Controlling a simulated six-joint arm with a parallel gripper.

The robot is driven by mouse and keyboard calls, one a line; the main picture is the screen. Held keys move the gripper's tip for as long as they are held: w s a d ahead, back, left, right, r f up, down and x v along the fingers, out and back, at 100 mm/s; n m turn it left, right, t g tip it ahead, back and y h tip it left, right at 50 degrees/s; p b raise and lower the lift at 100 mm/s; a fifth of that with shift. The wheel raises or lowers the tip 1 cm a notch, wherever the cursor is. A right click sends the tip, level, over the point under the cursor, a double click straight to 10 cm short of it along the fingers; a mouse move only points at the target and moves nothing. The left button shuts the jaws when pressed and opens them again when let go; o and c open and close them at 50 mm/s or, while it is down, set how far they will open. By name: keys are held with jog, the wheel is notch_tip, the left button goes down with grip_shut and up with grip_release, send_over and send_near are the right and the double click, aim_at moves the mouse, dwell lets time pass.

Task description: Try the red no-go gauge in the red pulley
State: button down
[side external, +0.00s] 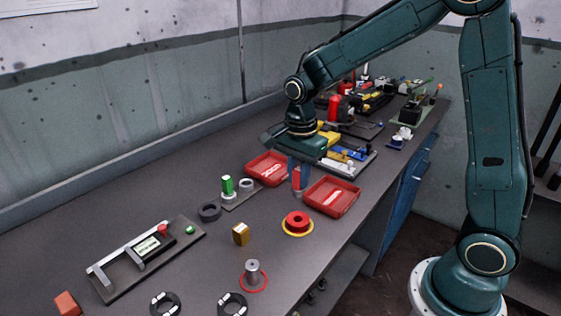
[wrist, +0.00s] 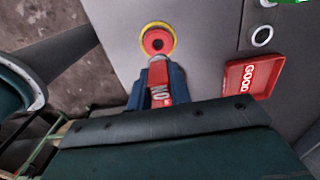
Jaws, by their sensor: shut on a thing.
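The red pulley (side external: 297,221) sits flat on a yellow ring mark on the bench, its centre hole facing up. It also shows in the wrist view (wrist: 157,41), beyond my fingertips. My gripper (side external: 299,176) points down above the bench between two red trays, behind the pulley in the side view. It is shut on the red no-go gauge (side external: 296,181), whose "NO" lettering shows between the blue fingers in the wrist view (wrist: 158,88). The gauge's tip overlaps the pulley's near edge in the wrist view, but in the side view they are apart.
Red trays stand left (side external: 266,168) and right (side external: 344,203) of my gripper; the wrist view shows a "GOOD" tray (wrist: 235,76). A green gauge (side external: 227,184), dark ring (side external: 209,212), brass block (side external: 241,234) and steel post (side external: 253,273) stand nearby. Bench around the pulley is clear.

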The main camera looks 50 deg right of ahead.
aim_at(299, 196)
jog(key=shift+s, duration=0.2)
jog(key=shift+f, duration=0.3)
jog(key=shift+f, duration=2.45)
jog(key=shift+f, duration=1)
dwell(1.5)
jog(key=shift+r, duration=0.2)
dwell(0.6)
jog(key=shift+r, duration=3.35)
